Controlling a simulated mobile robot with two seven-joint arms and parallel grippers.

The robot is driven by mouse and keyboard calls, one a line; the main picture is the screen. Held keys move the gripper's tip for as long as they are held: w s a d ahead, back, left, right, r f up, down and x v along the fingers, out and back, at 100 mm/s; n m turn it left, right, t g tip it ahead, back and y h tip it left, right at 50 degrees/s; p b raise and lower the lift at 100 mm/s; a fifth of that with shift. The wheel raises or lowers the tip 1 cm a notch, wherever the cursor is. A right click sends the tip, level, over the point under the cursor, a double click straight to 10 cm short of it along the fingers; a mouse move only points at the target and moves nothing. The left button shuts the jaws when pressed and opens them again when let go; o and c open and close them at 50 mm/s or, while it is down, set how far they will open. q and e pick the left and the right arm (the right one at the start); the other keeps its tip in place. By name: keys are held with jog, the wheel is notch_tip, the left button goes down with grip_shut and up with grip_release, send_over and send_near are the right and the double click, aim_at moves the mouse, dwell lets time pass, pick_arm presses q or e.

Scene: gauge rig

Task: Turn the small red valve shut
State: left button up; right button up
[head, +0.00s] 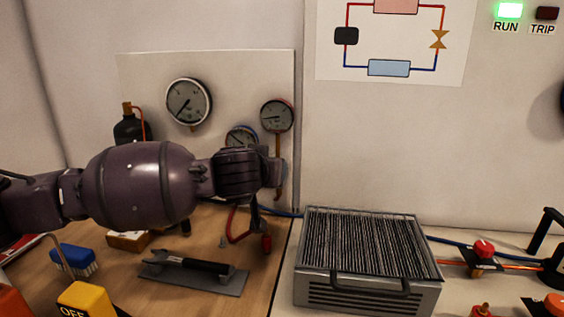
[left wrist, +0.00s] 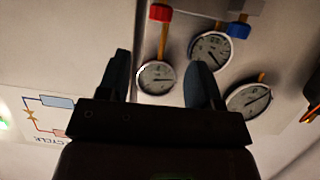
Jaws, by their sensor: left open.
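Small red parts show in several places, and I cannot tell which one the task means. A red knob (head: 484,248) sits on a copper pipe at the right of the head view. A red cap (left wrist: 160,13) shows on a stem by that gauge in the left wrist view. My left gripper (head: 279,172) is in front of the gauge panel, below the red-rimmed gauge. In the left wrist view its fingers (left wrist: 159,80) are apart with nothing held between them. My right gripper is not in view.
A finned metal box (head: 365,290) with a handle stands right of the wooden bench. A blue cap (left wrist: 238,30) is near the gauges. The RUN lamp (head: 509,11) glows green.

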pick_arm(q)
jog(key=b+x, duration=0.3)
jog(key=x, duration=0.7)
jog(key=shift+f, duration=0.2)
jog(key=shift+w+d, duration=0.1)
jog(key=shift+w, duration=0.1)
jog(key=shift+r, duration=0.15)
